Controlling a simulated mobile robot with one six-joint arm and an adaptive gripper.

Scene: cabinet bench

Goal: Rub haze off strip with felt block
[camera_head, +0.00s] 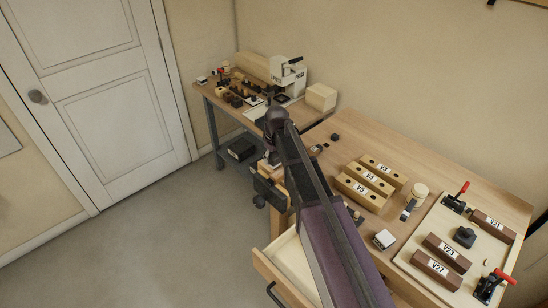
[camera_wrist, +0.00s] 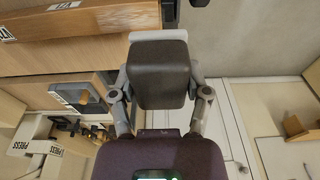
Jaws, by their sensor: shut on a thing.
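My gripper (camera_wrist: 160,82) is shut on a dark grey block (camera_wrist: 158,62) with rounded edges in the wrist view, one finger on each side. This may be the felt block; its far face is hidden. In the head view my arm reaches away to the bench's left end, and my gripper is mostly hidden behind it.
A pale tray (camera_head: 425,258) on the right holds brown labelled blocks and red-handled clamps. Labelled wooden blocks (camera_head: 369,184) stand mid-bench. A drawer (camera_head: 289,263) is open in front. A second bench (camera_head: 207,92) with a press (camera_head: 288,77) stands behind. Floor (camera_head: 150,235) at left is clear.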

